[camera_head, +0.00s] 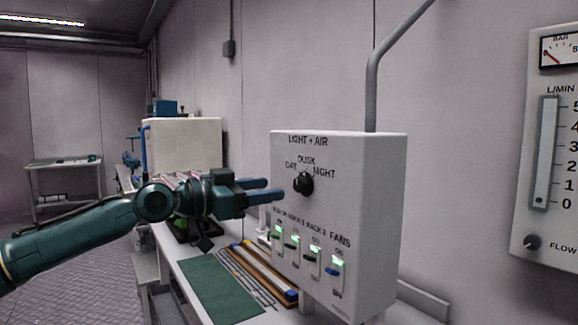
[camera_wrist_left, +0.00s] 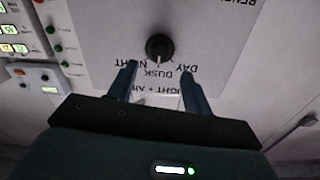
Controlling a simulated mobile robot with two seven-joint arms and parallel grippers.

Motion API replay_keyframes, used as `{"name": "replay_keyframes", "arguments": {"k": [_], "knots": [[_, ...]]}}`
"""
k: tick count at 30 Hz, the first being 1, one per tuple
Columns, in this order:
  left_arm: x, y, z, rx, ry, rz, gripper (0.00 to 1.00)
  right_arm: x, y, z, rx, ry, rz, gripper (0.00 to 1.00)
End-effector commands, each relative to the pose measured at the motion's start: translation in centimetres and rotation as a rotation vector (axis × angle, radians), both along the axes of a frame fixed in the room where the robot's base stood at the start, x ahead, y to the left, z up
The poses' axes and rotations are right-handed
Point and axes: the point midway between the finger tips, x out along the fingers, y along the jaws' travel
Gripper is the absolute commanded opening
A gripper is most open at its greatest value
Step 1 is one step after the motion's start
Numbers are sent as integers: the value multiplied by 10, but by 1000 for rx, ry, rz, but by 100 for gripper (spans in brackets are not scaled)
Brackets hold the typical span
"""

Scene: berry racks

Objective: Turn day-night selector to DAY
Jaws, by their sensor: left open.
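The day-night selector is a round black knob (camera_head: 303,184) on the front of a white box (camera_head: 340,150) labelled LIGHT + AIR. DAY, DUSK and NIGHT are printed around its top. In the left wrist view the knob (camera_wrist_left: 159,46) appears upside down, and its pale pointer mark seems to face DUSK. My left gripper (camera_head: 277,189) is open, its two blue fingers reaching toward the box just left of the knob. In the left wrist view the fingertips (camera_wrist_left: 159,68) are spread on either side below the knob, with nothing between them. My right gripper is not in view.
Several lit switches (camera_head: 311,258) sit low on the box. A green mat (camera_head: 218,290) and a tray of rods (camera_head: 262,275) lie on the bench below. A flow gauge panel (camera_head: 545,140) is on the wall at right. A grey pipe (camera_head: 372,90) rises behind the box.

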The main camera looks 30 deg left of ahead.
Motion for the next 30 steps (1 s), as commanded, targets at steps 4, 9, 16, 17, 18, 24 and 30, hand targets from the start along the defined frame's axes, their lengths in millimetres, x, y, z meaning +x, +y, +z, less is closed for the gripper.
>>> {"name": "replay_keyframes", "arguments": {"k": [4,9,16,17,18,24,30], "knots": [[19,-9,8,-6,0,-2,50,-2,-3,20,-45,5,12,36],[39,-19,5,-5,-1,-3,50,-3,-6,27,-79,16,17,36],[54,-25,1,-2,-1,-1,50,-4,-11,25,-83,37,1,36],[55,-26,1,-1,0,-1,50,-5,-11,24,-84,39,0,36],[55,-26,0,-1,0,0,50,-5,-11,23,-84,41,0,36],[56,-26,-1,0,0,0,50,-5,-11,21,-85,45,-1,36],[56,-26,-1,0,0,0,36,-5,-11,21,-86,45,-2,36]]}}
